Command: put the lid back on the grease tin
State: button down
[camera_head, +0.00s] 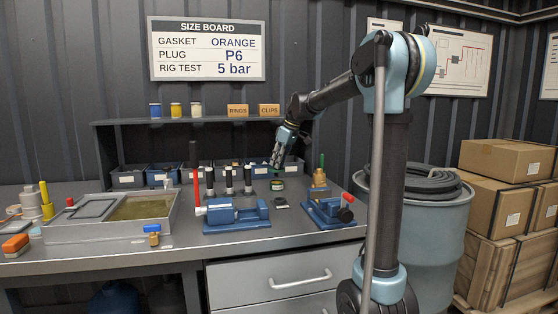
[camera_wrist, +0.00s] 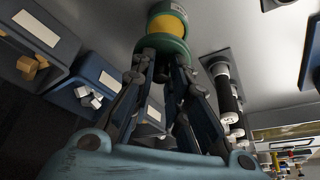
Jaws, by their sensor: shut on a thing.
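The grease tin (camera_head: 277,185) is small and dark green and stands upright on the bench. My gripper (camera_head: 275,166) points down just above it. In the wrist view my gripper (camera_wrist: 163,60) is shut on a round green lid (camera_wrist: 166,45). The tin (camera_wrist: 168,8) shows beyond the lid, with yellow grease (camera_wrist: 170,25) visible in its open mouth. The lid hides part of the mouth. The lid appears apart from the tin, though the exact gap cannot be told. In the head view the lid is too small to make out clearly.
Dark blue bins (camera_head: 208,175) stand along the back of the bench. Black upright plugs (camera_head: 229,180) stand left of the tin. Blue fixtures (camera_head: 236,215) and (camera_head: 325,210) flank the front.

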aim_at(278, 171)
jog(key=shift+f, duration=2.15)
jog(key=shift+s, duration=0.1)
jog(key=shift+f, duration=0.15)
dwell(0.8)
jog(key=c, duration=1.5)
grip_release()
jog(key=shift+o, duration=0.2)
jog(key=o, duration=0.5)
